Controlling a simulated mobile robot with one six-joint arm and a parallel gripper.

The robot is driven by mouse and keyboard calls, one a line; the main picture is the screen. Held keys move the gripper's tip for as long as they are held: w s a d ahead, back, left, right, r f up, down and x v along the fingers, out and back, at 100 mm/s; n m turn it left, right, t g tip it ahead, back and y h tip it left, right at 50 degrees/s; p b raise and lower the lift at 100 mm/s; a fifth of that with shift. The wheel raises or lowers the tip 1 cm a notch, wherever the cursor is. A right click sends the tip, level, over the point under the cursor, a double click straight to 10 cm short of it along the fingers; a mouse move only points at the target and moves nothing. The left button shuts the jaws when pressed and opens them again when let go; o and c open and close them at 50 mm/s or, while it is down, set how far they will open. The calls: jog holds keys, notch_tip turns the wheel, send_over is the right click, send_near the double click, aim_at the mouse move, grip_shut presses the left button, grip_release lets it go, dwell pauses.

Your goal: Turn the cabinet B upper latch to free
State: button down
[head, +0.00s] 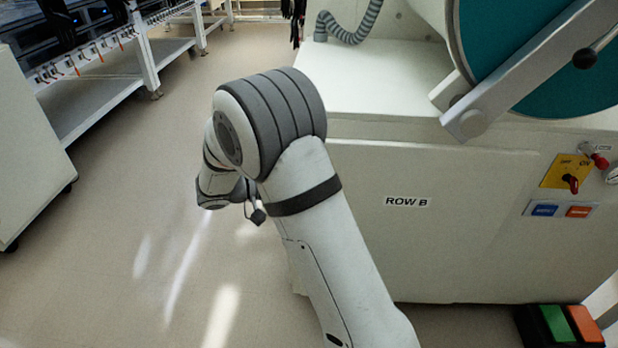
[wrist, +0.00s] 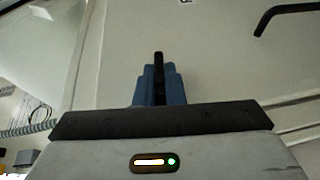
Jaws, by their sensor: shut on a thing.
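My gripper (wrist: 159,88) shows in the wrist view with its blue fingers against a pale panel. It is shut on a narrow black bar (wrist: 158,62), the latch handle, which stands nearly upright in the picture and sticks out past the fingertips. The latch's base and any position marks are hidden behind the fingers. In the head view my arm reaches past the left side of the white cabinet (head: 400,255) labelled ROW B. My gripper and the latch are hidden there.
A bent black handle (wrist: 285,14) is on the panel at upper right in the wrist view. In the head view, a teal round door (head: 535,50), a yellow switch plate (head: 566,171) and a green-and-orange pedal (head: 560,324) are at right. Open floor (head: 120,220) lies left.

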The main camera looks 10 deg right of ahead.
jog(key=shift+f+h, duration=0.15)
jog(key=shift+h, duration=0.35)
jog(key=shift+n, duration=0.3)
jog(key=c, duration=1.5)
grip_release()
jog(key=a, duration=0.2)
jog(key=a+p, duration=0.1)
jog(key=a, duration=0.2)
jog(key=a+p, duration=0.1)
jog(key=a, duration=0.1)
jog(key=shift+s+a, duration=0.3)
jog(key=shift+a, duration=0.1)
